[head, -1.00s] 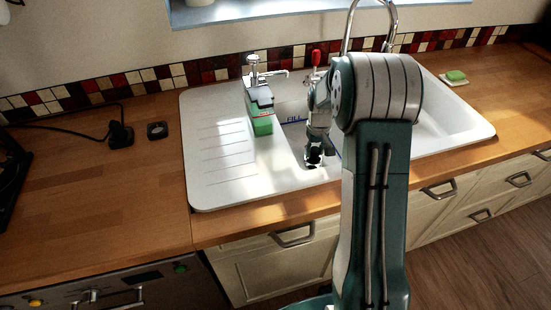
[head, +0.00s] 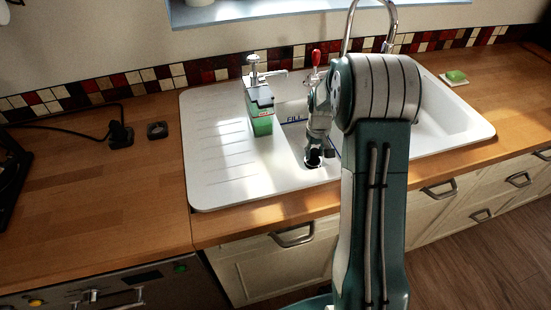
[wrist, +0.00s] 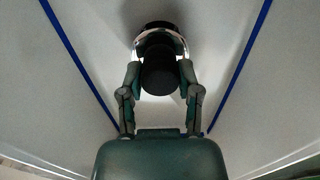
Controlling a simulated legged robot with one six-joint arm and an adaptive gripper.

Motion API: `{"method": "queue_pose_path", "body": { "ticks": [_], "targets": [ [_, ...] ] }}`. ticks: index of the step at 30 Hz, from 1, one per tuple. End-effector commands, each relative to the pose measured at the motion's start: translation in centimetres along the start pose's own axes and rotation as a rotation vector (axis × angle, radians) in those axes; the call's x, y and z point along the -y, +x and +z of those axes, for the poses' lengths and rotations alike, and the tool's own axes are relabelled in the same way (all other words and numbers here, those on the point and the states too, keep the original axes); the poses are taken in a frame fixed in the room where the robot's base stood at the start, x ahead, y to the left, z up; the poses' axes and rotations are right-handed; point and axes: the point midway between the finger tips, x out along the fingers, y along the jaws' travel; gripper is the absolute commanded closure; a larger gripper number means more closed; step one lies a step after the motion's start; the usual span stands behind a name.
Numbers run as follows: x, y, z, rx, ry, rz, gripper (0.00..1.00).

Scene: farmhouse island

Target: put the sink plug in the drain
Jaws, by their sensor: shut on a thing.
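The sink plug (wrist: 158,76) is a black, round-ended piece between the two fingers of my gripper (wrist: 160,70) in the wrist view. The fingers are shut on it from both sides. The drain (wrist: 183,43), a shiny metal ring with a dark middle, lies just beyond the plug, which overlaps it in the picture. In the head view, the drain (head: 313,165) shows in the sink basin floor, and my gripper (head: 327,152) is low in the basin close beside it. I cannot tell whether the plug touches the drain.
The white sink (head: 220,185) has a ribbed draining board at left. A green soap dispenser (head: 262,125) stands left of the basin. Blue lines (wrist: 242,65) mark the basin.

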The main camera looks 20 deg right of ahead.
Motion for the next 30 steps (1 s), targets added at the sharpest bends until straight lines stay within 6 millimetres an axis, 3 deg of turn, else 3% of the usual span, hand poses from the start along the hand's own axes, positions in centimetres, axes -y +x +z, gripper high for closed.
{"method": "queue_pose_path", "body": {
  "ticks": [29,30],
  "targets": [
    [0.0,1.3,0.0,0.000,0.000,0.000,1.00],
    [0.0,1.3,0.0,0.000,0.000,0.000,0.38]
  ]
}}
